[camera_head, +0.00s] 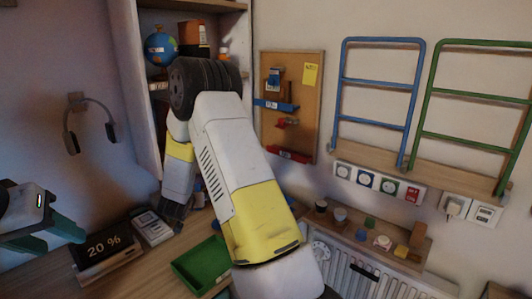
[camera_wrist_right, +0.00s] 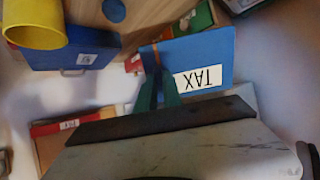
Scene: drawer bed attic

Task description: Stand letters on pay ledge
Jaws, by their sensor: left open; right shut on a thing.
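In the head view, the cork board (camera_head: 311,110) carries a blue ledge (camera_head: 272,104) and a lower red ledge (camera_head: 287,155), with small blue and red pieces above them. In the right wrist view a red ledge labelled PAY (camera_wrist_right: 70,123) is at the left. My right gripper (camera_wrist_right: 156,75) is shut on a thin brown-orange piece (camera_wrist_right: 156,54), seen nearly edge-on, in front of a blue piece labelled TAX (camera_wrist_right: 212,58). My right arm hides this gripper in the head view. My left gripper (camera_head: 72,233) is open at the left edge, above the desk.
A black "20 %" display (camera_head: 104,246), a grey desk device (camera_head: 152,228) and a green tray (camera_head: 203,266) are on the desk. A wooden shelf (camera_head: 410,258) with small items is above the radiator (camera_head: 345,275). A yellow cup (camera_wrist_right: 35,22) is near the right wrist.

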